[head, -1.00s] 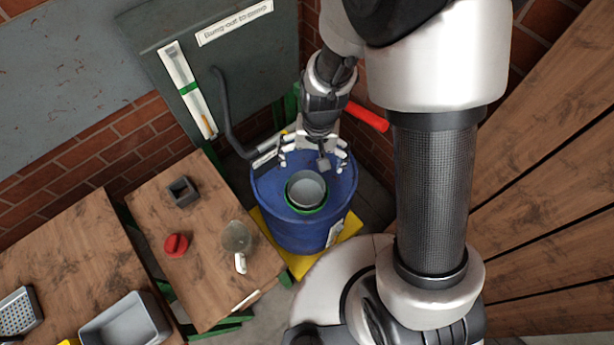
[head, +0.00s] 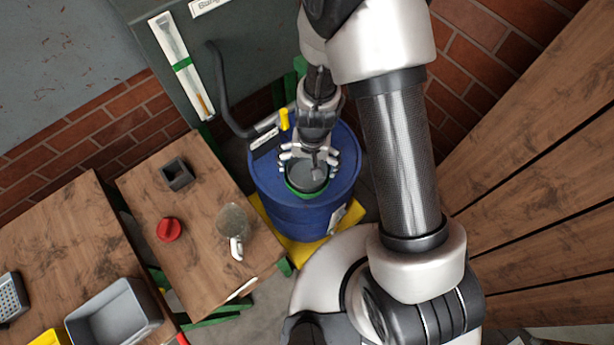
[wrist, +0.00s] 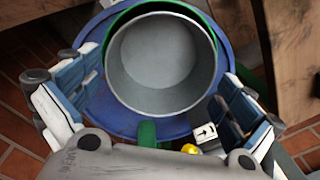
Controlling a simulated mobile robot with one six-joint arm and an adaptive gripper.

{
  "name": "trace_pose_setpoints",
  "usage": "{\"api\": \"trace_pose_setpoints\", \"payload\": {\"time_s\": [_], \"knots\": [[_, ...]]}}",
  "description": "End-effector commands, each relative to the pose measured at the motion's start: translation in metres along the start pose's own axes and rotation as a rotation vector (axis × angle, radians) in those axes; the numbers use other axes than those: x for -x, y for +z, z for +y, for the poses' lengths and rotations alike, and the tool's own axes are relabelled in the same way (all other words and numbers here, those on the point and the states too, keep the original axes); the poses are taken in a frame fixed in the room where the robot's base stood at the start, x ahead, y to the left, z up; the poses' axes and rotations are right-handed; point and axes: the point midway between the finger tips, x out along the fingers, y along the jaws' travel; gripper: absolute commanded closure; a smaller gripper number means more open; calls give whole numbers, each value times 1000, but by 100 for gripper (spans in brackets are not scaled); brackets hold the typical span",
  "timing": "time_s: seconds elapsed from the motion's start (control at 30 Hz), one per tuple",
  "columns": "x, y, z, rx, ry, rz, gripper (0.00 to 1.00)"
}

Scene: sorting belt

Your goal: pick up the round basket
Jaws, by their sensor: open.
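The round basket (head: 306,178) is grey inside with green around its outside, and stands on top of the blue barrel (head: 290,215). In the wrist view the basket (wrist: 160,62) fills the upper middle, its hollow empty, and a green tab shows at its near side. My gripper (head: 309,162) is open over the back part of the basket in the head view, hiding some of its rim. In the wrist view my spread fingers (wrist: 150,105) lie to the left and right of the basket. I cannot tell whether they touch it.
The wooden table (head: 195,275) at left holds a small dark square box (head: 177,173), a red knob-like object (head: 169,230) and a clear mug (head: 234,226). A grey bin (head: 115,315) stands farther left. A dark bent pipe (head: 222,85) rises behind the barrel.

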Motion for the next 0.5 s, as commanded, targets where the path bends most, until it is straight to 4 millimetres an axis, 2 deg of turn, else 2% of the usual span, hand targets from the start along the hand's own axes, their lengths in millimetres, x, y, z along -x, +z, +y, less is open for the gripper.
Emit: {"api": "trace_pose_setpoints", "payload": {"time_s": [0.23,0.5], "knots": [[-1,0,0,0,0,0,0],[-1,0,0,0,0,0,18]]}}
